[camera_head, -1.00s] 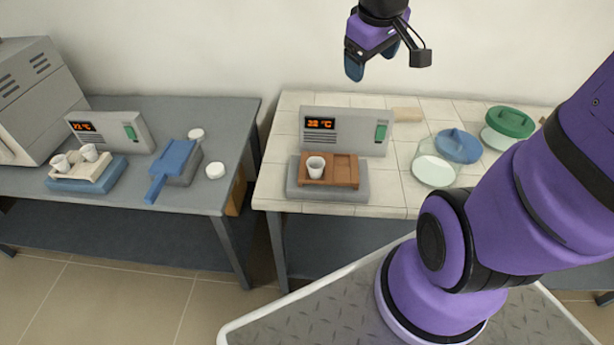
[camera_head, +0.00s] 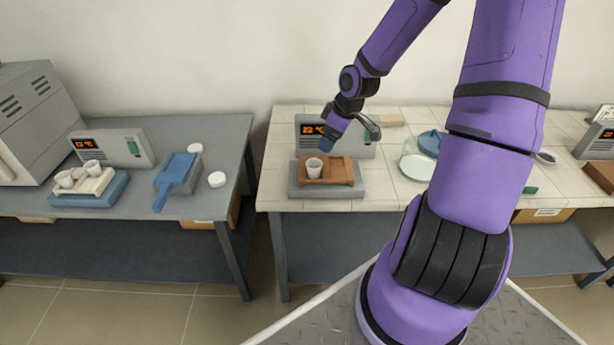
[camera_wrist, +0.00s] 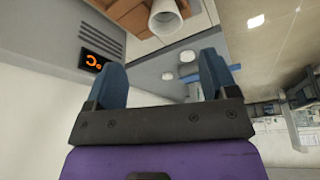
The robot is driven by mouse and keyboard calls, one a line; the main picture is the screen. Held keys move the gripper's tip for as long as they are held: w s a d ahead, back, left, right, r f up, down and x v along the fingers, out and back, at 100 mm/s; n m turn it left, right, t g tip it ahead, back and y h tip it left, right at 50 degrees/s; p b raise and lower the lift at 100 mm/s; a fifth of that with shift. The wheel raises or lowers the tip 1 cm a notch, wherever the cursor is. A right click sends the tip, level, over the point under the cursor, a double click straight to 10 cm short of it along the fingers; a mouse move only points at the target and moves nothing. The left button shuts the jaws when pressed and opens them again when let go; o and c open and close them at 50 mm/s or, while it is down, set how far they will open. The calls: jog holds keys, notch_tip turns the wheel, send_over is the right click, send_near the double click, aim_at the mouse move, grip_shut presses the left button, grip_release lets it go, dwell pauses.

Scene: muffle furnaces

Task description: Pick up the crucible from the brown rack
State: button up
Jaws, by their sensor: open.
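A small white crucible (camera_head: 314,167) stands upright in the left part of the brown rack (camera_head: 340,172). The rack sits on a grey hot plate with a lit display (camera_head: 311,130), on the tiled bench. My gripper (camera_head: 328,142) is open and empty, just above and behind the crucible, in front of the display panel. In the wrist view the blue fingers (camera_wrist: 163,78) are spread apart. The crucible (camera_wrist: 166,18) shows beyond them at the top edge, partly cut off, with a bit of the rack (camera_wrist: 125,12) beside it.
A second bench at left holds a blue hot plate (camera_head: 100,192) with a light rack of white crucibles, a blue-topped block (camera_head: 178,172) and white discs (camera_head: 217,180). Glass dishes with a blue lid (camera_head: 431,143) stand right of the brown rack. A gap separates the benches.

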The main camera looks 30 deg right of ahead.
aim_at(314, 164)
jog(key=shift+y, duration=0.3)
jog(key=shift+a+x, duration=0.15)
jog(key=shift+x, duration=2.9)
jog(key=shift+a+x, duration=0.1)
jog(key=shift+x, duration=2.95)
jog(key=shift+w+r, duration=0.15)
jog(key=shift+w, duration=0.05)
jog(key=c, duration=1)
